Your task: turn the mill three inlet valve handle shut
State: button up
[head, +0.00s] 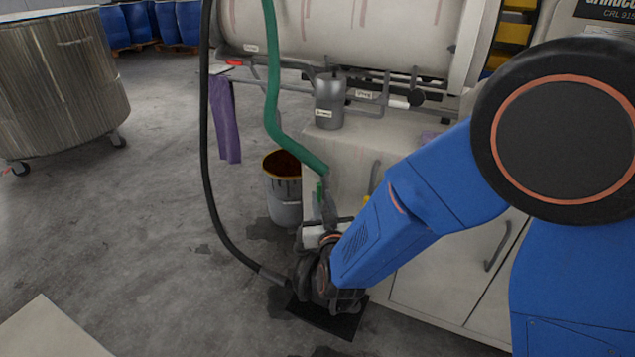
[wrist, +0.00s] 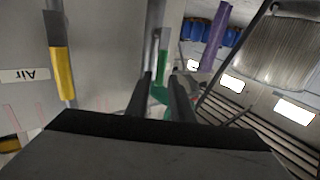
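My gripper (head: 328,212) is low beside the front left corner of the pale mill cabinet (head: 345,150). In the wrist view its two dark fingers (wrist: 164,95) stand apart, with a gap between them. A green-sleeved lever handle (wrist: 163,52) shows near the fingertips, in line with the gap; it also shows in the head view (head: 320,192). I cannot tell whether the fingers touch it. A yellow-sleeved lever (wrist: 62,72) hangs apart to the left, near an upside-down "Air" label (wrist: 25,75). No readable label marks the mill three inlet valve.
A green hose (head: 272,90) comes down close to my gripper. A black hose (head: 206,150) runs to my wrist. A bucket (head: 285,205) stands just behind it. A purple cloth (head: 224,120) hangs from the rail. A large metal vat (head: 60,85) stands left; the floor between is mostly clear.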

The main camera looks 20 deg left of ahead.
jog(key=x, duration=0.8)
jog(key=shift+w+a, duration=0.2)
jog(key=shift+w, duration=0.1)
jog(key=shift+f, duration=0.1)
grip_shut()
